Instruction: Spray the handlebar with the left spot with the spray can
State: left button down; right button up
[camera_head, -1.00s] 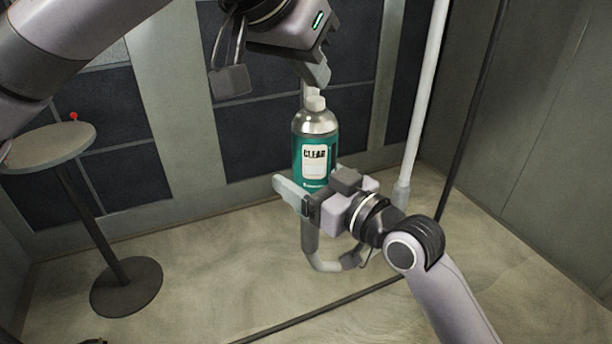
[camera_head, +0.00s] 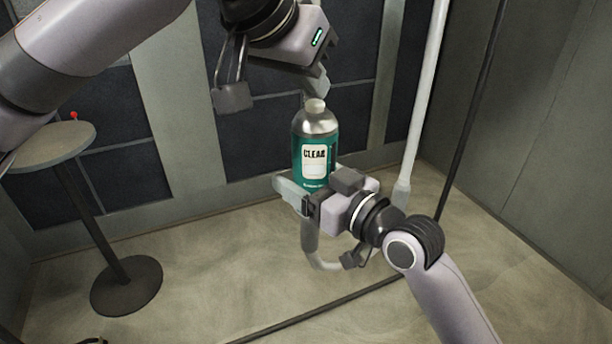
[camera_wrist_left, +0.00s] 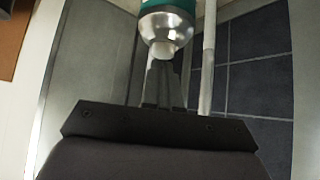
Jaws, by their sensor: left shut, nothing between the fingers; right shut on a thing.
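The spray can (camera_head: 313,168) is a silver and teal bottle with a white "CLEAR" label and a pale cap. It stands upright in my right gripper (camera_head: 296,192), which is shut around its lower part. My left gripper (camera_head: 317,92) is shut and empty just above the cap. In the left wrist view its closed fingers (camera_wrist_left: 164,85) point at the can's cap (camera_wrist_left: 163,50); I cannot tell if they touch it. I cannot clearly make out a handlebar or a spot on one.
A white pole (camera_head: 425,105) stands right of the can, with a thin dark pole (camera_head: 475,105) beyond it. A small round table (camera_head: 50,146) with a red-topped item (camera_head: 74,116) stands at left. Dark panelled walls close off the back. The floor (camera_head: 220,260) is mostly clear.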

pick_arm(q)
jog(key=shift+r, duration=2.4)
pick_arm(e)
jog(key=shift+r, duration=0.2)
pick_arm(q)
jog(key=v, duration=1.2)
jog(key=shift+d, duration=0.1)
